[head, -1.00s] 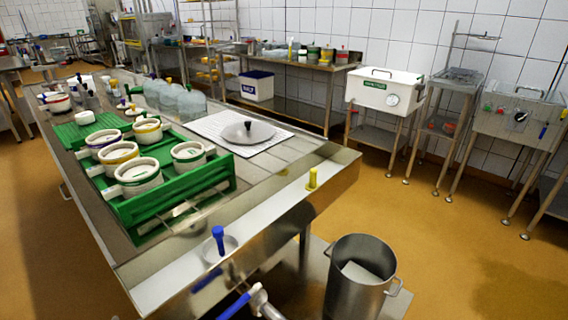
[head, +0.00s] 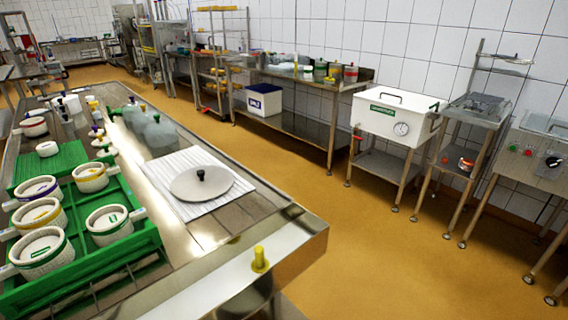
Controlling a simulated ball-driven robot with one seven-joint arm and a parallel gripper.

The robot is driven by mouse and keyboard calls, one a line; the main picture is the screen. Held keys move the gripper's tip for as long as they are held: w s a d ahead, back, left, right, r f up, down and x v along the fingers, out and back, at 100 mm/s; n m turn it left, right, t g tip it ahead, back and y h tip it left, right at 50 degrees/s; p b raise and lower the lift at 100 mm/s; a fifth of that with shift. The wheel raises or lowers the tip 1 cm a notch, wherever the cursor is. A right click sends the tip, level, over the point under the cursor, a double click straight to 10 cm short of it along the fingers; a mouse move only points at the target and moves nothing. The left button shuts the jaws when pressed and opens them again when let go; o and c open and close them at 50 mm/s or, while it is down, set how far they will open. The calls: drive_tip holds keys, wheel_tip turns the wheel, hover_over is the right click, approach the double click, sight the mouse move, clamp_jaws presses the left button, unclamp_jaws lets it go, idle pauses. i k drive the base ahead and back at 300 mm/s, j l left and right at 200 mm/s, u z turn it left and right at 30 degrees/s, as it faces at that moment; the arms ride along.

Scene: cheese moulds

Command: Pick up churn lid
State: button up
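The churn lid (head: 201,184) is a round, flat grey metal disc with a black knob in its middle. It lies on a white ribbed mat (head: 184,160) on the steel table, left of the picture's middle. Nothing covers it and nothing touches it from above. My gripper is not in view.
A green crate (head: 118,253) with several white moulds stands left of the lid. Clear jars (head: 160,137) stand behind the mat. A yellow-handled tool (head: 260,259) stands near the table's front edge. A white box (head: 396,116) stands on a side stand. The orange floor at right is clear.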

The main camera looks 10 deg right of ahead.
sight(202, 183)
drive_tip(key=i+l+z, duration=0.25)
drive_tip(key=l+z, duration=0.15)
drive_tip(key=i+l+z, duration=0.25)
drive_tip(key=z, duration=0.15)
drive_tip(key=i+l+z, duration=0.5)
drive_tip(key=i+z, duration=0.3)
drive_tip(key=i+l+u, duration=0.15)
drive_tip(key=i, duration=0.35)
drive_tip(key=i+u, duration=0.1)
drive_tip(key=i, duration=0.4)
drive_tip(key=i+j+u, duration=0.15)
drive_tip(key=u, duration=0.35)
drive_tip(key=i+u, duration=0.45)
drive_tip(key=i+l+u, duration=0.1)
drive_tip(key=u, duration=0.4)
drive_tip(key=i+l+u, duration=0.2)
drive_tip(key=u, duration=0.25)
drive_tip(key=i, duration=0.1)
